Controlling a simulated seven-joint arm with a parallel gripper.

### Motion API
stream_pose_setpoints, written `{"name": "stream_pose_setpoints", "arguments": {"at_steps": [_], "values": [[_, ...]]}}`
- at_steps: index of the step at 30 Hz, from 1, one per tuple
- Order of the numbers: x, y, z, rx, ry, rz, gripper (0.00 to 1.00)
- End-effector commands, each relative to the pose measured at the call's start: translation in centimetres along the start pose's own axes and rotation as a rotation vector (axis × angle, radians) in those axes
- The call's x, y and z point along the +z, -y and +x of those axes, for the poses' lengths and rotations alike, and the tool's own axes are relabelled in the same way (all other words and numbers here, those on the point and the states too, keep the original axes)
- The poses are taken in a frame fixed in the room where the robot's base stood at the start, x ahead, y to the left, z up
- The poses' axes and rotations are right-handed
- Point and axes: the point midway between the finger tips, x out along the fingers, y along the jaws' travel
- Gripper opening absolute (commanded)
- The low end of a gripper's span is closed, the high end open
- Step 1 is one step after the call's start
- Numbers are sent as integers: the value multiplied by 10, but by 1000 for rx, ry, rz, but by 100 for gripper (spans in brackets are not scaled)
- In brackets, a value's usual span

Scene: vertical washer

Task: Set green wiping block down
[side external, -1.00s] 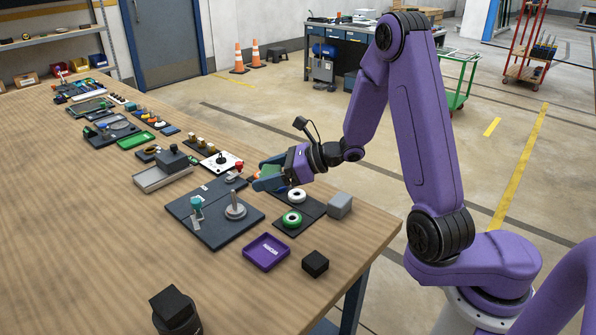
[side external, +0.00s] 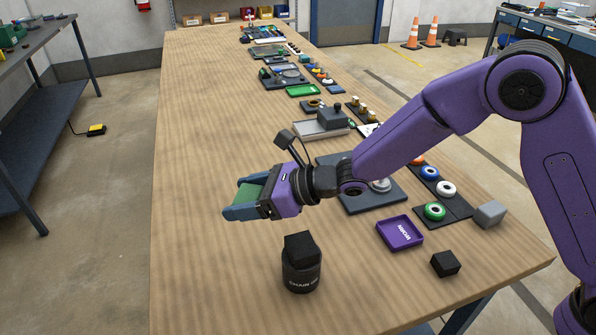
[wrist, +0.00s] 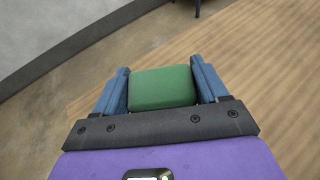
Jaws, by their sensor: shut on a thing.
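The green wiping block (side external: 249,195) is between the blue fingers of my gripper (side external: 248,198), at the left part of the wooden table in the side view. My gripper is shut on it and points left, above the table. In the wrist view the block (wrist: 162,88) sits between both fingers (wrist: 163,92), with the table's edge and the floor beyond it. The height of the block above the table is hard to tell.
A black round container (side external: 301,277) with a black block on top stands in front of my gripper. A purple tray (side external: 400,233), a black cube (side external: 445,263) and a grey cube (side external: 490,214) lie to the right. Bare table (side external: 205,130) lies behind my gripper.

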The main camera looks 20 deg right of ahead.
Motion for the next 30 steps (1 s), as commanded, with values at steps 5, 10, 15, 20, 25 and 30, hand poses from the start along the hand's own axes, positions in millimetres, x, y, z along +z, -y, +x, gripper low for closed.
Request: {"name": "stream_pose_setpoints", "arguments": {"at_steps": [5, 10, 15, 20, 25, 30], "values": [[13, -58, 29, 56, 1, -24, 43], [20, -96, 43, 89, 0, -38, 43], [14, -118, 54, 106, -5, -42, 43], [-14, -117, 64, 107, -5, -43, 43], [-39, -117, 75, 106, -4, -44, 43], [-53, -116, 81, 105, 0, -44, 43]]}}
